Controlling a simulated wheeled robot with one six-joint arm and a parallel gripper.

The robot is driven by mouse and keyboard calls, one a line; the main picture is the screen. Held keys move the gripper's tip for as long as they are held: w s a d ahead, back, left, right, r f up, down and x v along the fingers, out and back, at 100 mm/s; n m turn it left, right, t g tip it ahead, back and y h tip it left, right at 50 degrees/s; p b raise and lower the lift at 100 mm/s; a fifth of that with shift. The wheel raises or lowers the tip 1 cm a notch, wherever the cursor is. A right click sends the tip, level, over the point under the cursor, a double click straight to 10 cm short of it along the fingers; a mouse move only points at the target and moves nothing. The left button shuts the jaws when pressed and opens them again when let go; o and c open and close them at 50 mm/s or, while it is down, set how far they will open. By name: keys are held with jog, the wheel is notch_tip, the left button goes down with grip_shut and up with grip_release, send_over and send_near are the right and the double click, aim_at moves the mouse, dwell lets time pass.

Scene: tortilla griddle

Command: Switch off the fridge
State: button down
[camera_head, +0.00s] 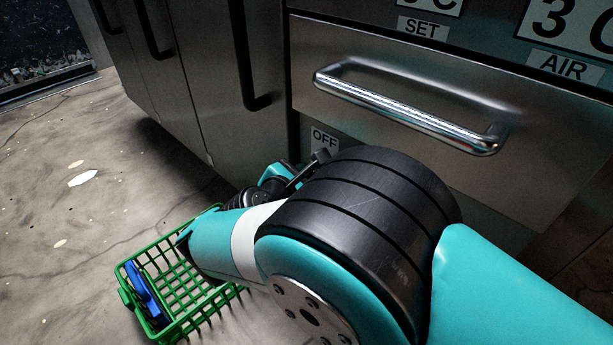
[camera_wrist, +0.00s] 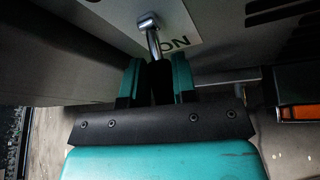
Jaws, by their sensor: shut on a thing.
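The fridge is a brushed-steel front with a drawer panel (camera_head: 540,150) in the head view. An OFF label (camera_head: 323,139) sits below the drawer, just above my wrist. In the wrist view a chrome switch lever (camera_wrist: 151,36) stands out from the panel next to a white ON label (camera_wrist: 188,38). My gripper (camera_wrist: 155,78) is shut on this lever, with a teal finger on each side of it. The lever's lower end is hidden between the fingers. In the head view my own arm hides the lever and most of the gripper.
A chrome drawer handle (camera_head: 405,108) juts out above my arm. Dark vertical handles (camera_head: 258,70) are on the doors to the left. A green basket (camera_head: 190,326) holding a blue object (camera_head: 146,292) stands on the floor below. The floor at left is mostly clear.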

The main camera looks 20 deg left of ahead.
jog(key=shift+a+r, duration=0.25)
jog(key=shift+a, duration=0.1)
dwell(0.3)
jog(key=c, duration=1)
grip_release()
jog(key=shift+o, duration=0.2)
jog(key=shift+d+f, duration=0.1)
jog(key=shift+f, duration=0.05)
jog(key=p+v, duration=0.9)
jog(key=v, duration=0.8)
jog(key=shift+s, duration=0.2)
jog(key=shift+d, duration=0.1)
